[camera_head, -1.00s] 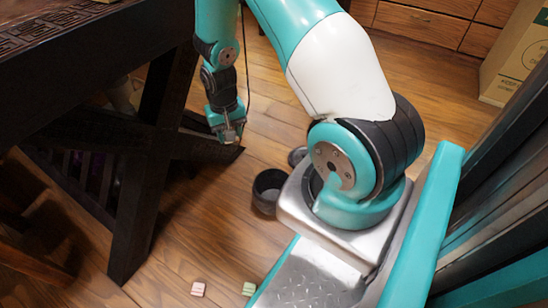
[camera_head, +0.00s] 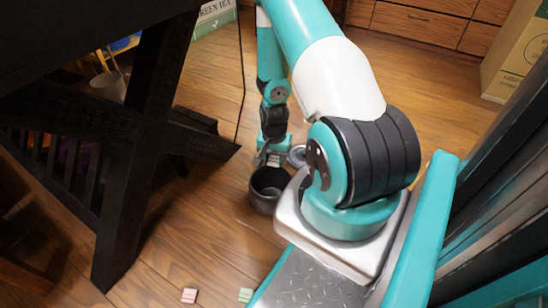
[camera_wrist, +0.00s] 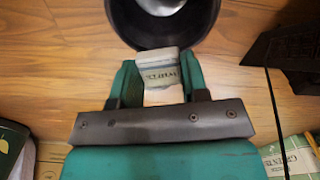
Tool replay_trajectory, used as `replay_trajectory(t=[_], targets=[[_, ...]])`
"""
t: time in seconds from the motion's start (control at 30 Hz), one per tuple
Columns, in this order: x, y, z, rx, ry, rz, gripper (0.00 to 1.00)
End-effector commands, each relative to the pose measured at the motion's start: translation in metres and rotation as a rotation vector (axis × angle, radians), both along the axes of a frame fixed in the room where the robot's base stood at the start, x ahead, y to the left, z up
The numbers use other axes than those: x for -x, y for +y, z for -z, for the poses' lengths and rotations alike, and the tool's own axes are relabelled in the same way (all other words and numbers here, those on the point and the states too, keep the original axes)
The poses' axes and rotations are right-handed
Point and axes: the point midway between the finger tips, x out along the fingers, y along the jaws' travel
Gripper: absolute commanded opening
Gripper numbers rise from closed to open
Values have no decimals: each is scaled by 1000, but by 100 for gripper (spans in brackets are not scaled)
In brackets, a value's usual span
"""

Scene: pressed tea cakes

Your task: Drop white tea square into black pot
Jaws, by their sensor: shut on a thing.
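The white tea square (camera_wrist: 160,70), with dark lettering on its face, sits between the fingers of my gripper (camera_wrist: 160,82) in the wrist view. My gripper is shut on it. In the head view my gripper (camera_head: 273,158) points down just beyond the black pot (camera_head: 265,190), close to its far rim. The black pot is round and open at the top and stands on the floor. In the wrist view the pot (camera_wrist: 122,22) lies just past the square, partly cut off by the top edge. I cannot tell whether the square overlaps the rim.
A pink square (camera_head: 189,295) and a pale green square (camera_head: 245,294) lie on the floor near the front. A small grey round vessel (camera_head: 297,156) is right of my gripper. Dark table legs (camera_head: 143,150) stand left. A cardboard box (camera_head: 518,50) is far right; a green tea box (camera_head: 213,18) is behind.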

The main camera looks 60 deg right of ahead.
Motion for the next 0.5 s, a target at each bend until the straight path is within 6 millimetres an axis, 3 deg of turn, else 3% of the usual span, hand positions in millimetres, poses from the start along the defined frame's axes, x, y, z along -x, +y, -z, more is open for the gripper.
replay_trajectory(t=[0.03,0.1,0.43,0.47,0.5], targets=[[0,0,12,0,0,-1,19],[0,0,17,0,0,-1,19],[0,0,18,0,0,-1,19],[0,0,18,0,0,-1,46],[0,0,18,0,0,-1,55]])
